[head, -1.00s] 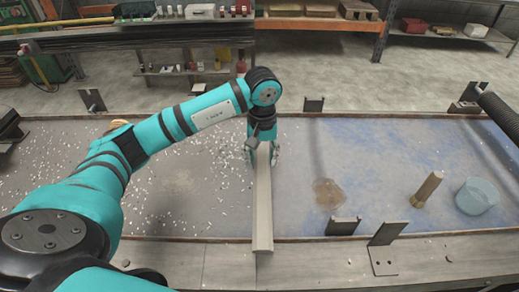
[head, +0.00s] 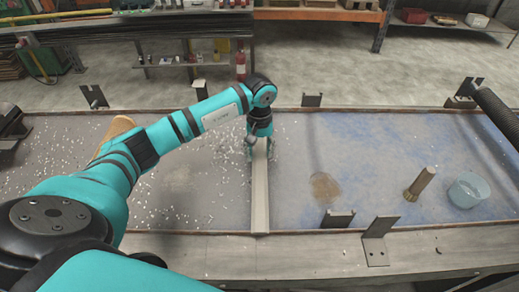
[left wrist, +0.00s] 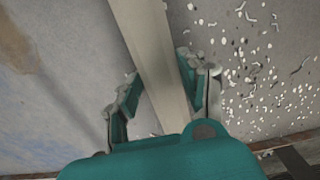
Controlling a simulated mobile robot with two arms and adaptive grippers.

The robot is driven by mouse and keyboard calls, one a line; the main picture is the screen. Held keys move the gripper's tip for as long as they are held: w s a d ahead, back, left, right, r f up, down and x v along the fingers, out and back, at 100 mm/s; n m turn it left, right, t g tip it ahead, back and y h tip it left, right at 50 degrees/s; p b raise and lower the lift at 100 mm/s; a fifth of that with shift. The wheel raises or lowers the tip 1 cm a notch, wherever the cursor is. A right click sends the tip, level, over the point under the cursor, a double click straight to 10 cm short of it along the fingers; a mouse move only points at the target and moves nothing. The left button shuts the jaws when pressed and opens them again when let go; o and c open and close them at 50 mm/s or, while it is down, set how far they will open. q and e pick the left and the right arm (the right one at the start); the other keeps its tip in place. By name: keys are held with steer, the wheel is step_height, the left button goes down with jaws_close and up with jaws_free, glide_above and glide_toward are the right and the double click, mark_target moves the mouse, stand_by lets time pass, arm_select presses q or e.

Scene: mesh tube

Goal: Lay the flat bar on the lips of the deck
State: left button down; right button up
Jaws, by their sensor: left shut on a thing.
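The flat bar (head: 261,195) is a long pale strip running from front to back across the deck (head: 400,150). In the head view its near end meets the front lip (head: 190,233). Its far end is hidden behind my left gripper (head: 260,153), so I cannot tell whether it touches the far lip. My left gripper is shut on the bar near the bar's far part. In the left wrist view the bar (left wrist: 150,50) passes between the two fingers (left wrist: 160,95). My right gripper is out of view.
Pale chips litter the deck's left half. On the right stand a blue tub (head: 468,190), a brownish cylinder (head: 420,184) and a tan patch (head: 325,187). Upright brackets (head: 379,235) line the edges. A black ribbed tube (head: 497,118) crosses the far right corner.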

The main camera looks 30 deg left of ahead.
mark_target(259, 153)
arm_select(q)
steer(key=c, duration=1.1)
jaws_free()
steer(key=shift+f, duration=0.1)
steer(key=o, duration=0.4)
steer(key=shift+r+p, duration=0.3)
step_height(259, 153, up, 12)
steer(key=b, duration=0.4)
steer(key=shift+f, duration=0.1)
